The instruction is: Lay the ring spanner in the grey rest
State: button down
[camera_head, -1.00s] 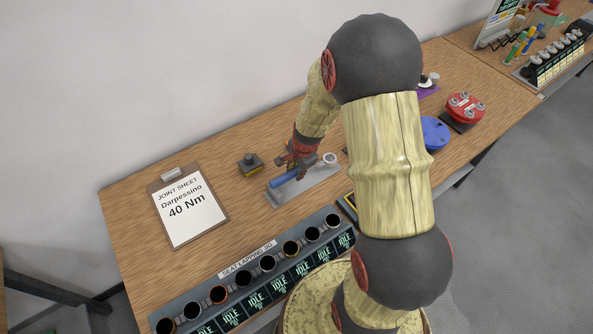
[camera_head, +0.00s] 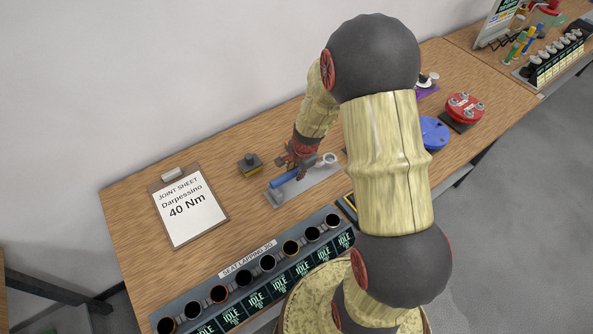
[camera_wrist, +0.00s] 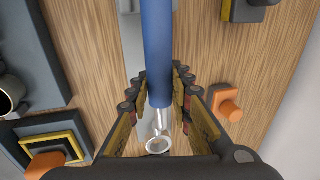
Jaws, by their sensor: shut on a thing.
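The ring spanner has a blue handle (camera_head: 285,178) and a silver ring end (camera_head: 329,158). My gripper (camera_head: 299,165) is shut on the handle. In the wrist view, the blue handle (camera_wrist: 157,50) runs between the two fingers (camera_wrist: 157,100), with the silver ring (camera_wrist: 159,146) near the palm. The grey rest (camera_head: 276,200) is a long flat piece on the bench, beneath the spanner. It also shows beside the handle in the wrist view (camera_wrist: 132,50). I cannot tell whether the spanner touches the rest. My fingers partly hide the spanner's middle.
A black and yellow block (camera_head: 250,165) stands left of the rest. A clipboard sheet (camera_head: 186,208) lies further left. A row of dark sockets (camera_head: 250,272) runs along the front edge. Blue (camera_head: 434,131) and red (camera_head: 465,108) round parts sit at the right.

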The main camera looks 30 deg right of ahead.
jog(key=shift+f, duration=0.1)
dwell(0.3)
jog(key=shift+b+x, duration=1)
jog(key=shift+x, duration=0.25)
jog(key=c, duration=1.5)
grip_release()
jog(key=shift+s, duration=0.25)
jog(key=shift+c, duration=0.2)
jog(key=v, duration=1.2)
